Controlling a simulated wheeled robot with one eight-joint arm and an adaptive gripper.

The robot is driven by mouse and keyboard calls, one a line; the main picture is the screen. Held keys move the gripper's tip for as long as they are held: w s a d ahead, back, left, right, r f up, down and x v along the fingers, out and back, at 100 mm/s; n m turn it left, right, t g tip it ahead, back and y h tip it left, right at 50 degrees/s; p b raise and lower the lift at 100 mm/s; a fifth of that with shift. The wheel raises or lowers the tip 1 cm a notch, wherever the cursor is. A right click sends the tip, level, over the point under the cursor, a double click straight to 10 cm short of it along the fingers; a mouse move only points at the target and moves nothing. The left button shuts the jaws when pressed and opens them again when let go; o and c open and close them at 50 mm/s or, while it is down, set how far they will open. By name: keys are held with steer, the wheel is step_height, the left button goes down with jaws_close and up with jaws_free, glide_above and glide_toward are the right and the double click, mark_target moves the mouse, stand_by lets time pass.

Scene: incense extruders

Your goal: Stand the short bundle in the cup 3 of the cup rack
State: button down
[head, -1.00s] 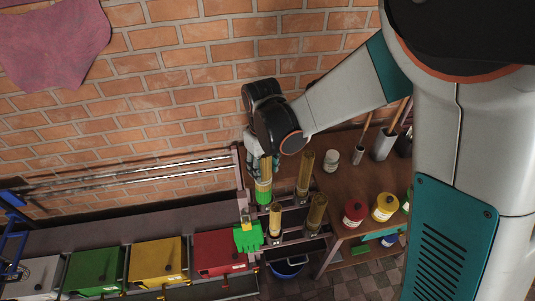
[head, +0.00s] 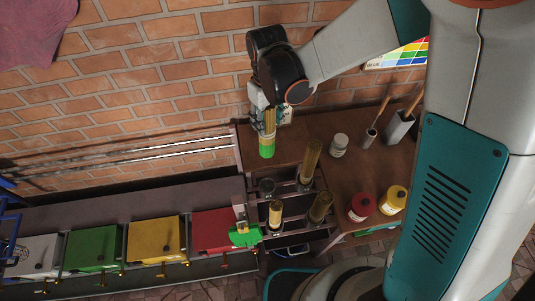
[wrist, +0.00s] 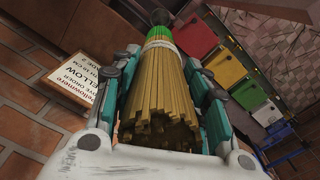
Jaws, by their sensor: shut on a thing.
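My gripper (head: 268,117) is shut on a bundle of tan sticks with a green band at its lower end (head: 266,147). The bundle hangs roughly upright; it also fills the middle of the wrist view (wrist: 160,85), between the fingers. The cup rack (head: 288,187) stands below. Three of its cups hold tan bundles: back right (head: 311,160), front right (head: 320,207) and front left (head: 275,214). The back-left cup (head: 266,187) looks empty, and the held bundle appears above and behind it, apart from it. Cup numbers are not readable.
A wooden table (head: 350,170) on the right holds a white jar (head: 339,144), red (head: 360,207) and yellow (head: 392,199) bottles and tool holders. Red, yellow and green bins (head: 155,238) line the left. A green piece (head: 245,235) sits left of the rack. A brick wall stands behind.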

mark_target(267, 157)
steer(key=shift+s+f+b, duration=0.25)
steer(key=shift+f+b, duration=0.05)
steer(key=shift+f, duration=0.15)
step_height(267, 157, down, 20)
steer(key=b, duration=2)
steer(key=shift+w, duration=0.15)
step_height(267, 157, down, 13)
steer(key=b, duration=1)
steer(key=shift+f, duration=0.2)
steer(key=c, duration=0.8)
jaws_free()
steer(key=shift+c, duration=0.2)
steer(key=shift+r, duration=0.1)
step_height(267, 157, up, 12)
